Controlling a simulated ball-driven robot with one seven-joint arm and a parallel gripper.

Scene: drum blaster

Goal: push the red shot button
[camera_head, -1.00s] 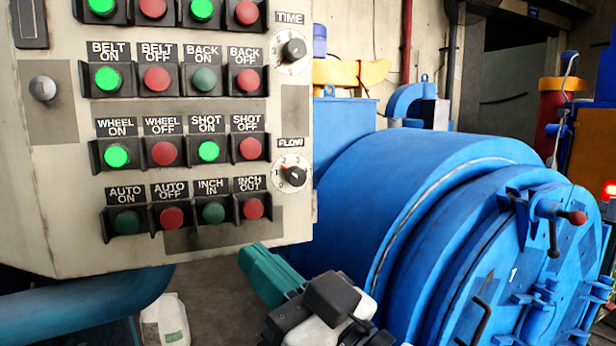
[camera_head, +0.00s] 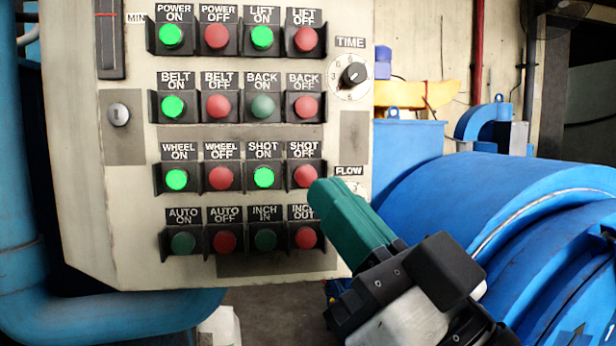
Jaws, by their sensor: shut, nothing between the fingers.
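The red SHOT OFF button (camera_head: 305,176) is the rightmost in the third row of the control panel (camera_head: 90,215), under its black label. The lit green SHOT ON button (camera_head: 263,177) is just left of it. My gripper (camera_head: 322,190) is shut and empty, with teal fingers. Its tip overlaps the lower right edge of the red shot button in the picture. I cannot tell whether it touches the button.
Other green and red buttons fill the panel around the shot pair, with the TIME knob (camera_head: 354,74) at upper right. A large blue drum (camera_head: 500,195) stands to the right. A blue pipe (camera_head: 110,312) runs below the panel.

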